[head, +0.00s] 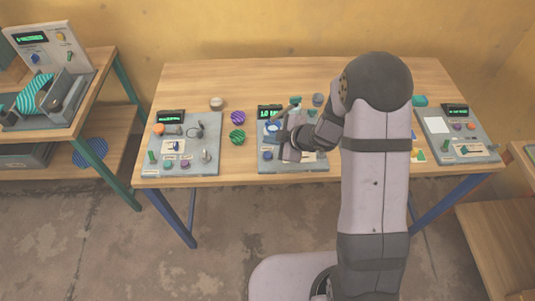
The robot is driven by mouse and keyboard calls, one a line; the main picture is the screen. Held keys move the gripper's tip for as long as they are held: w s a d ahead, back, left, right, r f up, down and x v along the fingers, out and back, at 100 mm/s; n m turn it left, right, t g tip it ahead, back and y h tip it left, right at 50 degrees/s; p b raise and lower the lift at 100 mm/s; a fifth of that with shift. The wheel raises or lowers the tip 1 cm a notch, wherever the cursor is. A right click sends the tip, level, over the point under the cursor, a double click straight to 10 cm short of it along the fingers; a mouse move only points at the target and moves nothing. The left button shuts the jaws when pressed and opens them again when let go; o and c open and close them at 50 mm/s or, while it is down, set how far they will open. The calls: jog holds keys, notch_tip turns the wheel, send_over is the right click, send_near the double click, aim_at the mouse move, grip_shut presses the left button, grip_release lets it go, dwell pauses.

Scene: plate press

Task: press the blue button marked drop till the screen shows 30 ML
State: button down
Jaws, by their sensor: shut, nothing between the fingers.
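The middle grey panel (266,160) lies on the wooden table. Its small dark screen (268,112) shows green characters that look like they begin with 10; the rest is too small or hidden to read. A blue button (272,127) with a pale surround sits below the screen. Its marking cannot be read. My gripper (281,134) is shut and empty, pointing down over this panel right beside the blue button. I cannot tell whether it touches the button. My gripper and wrist hide much of the panel's middle and right side.
Another panel (186,135) with a screen and knobs lies at the left, and one (456,135) at the right. Purple (238,117) and green (237,137) striped round pieces lie between the left and middle panels. A side table (100,85) holds a larger device.

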aim_at(270, 157)
notch_tip(270, 157, up, 4)
jog(key=p, duration=0.4)
jog(key=shift+p, duration=0.3)
jog(key=shift+f, duration=0.15)
notch_tip(270, 157, down, 9)
jog(key=b, duration=0.8)
jog(key=shift+b, duration=0.3)
dwell(1.8)
jog(key=shift+f, duration=0.3)
